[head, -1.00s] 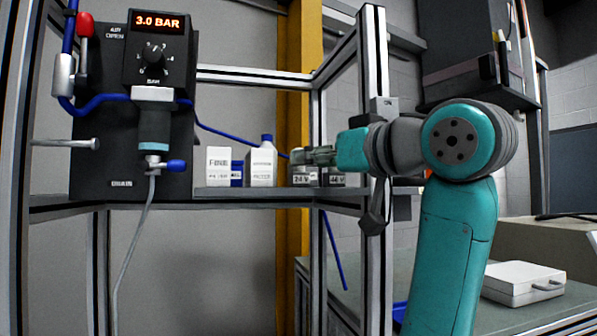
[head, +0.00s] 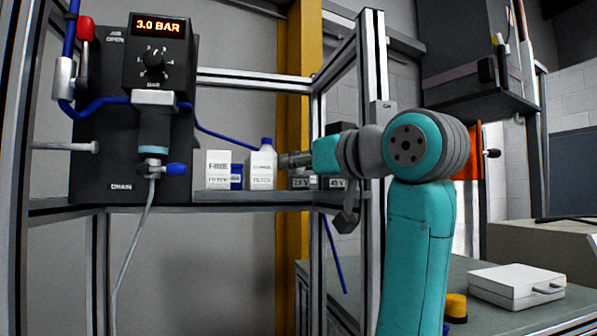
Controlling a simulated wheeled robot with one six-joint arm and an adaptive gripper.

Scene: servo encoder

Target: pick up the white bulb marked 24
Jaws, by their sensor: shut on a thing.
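My gripper (head: 284,160) is at shelf height, pointing left, just right of a white bottle (head: 262,168). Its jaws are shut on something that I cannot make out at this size. No white bulb shows clearly, and no 24 mark on a bulb can be read. Below the gripper, two small dark-fronted boxes or holders stand on the shelf: a left one (head: 300,183) with a blurred voltage label and a right one (head: 337,183) with another. The gripper appears above the left one. I cannot tell whether the fingertips touch the bottle.
A white box (head: 218,170) and a blue item (head: 237,177) stand left of the bottle on the shelf (head: 235,197). A frame post (head: 373,100) stands close to my arm. A pressure panel (head: 120,110) is at left. A white case (head: 516,284) lies on the bench.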

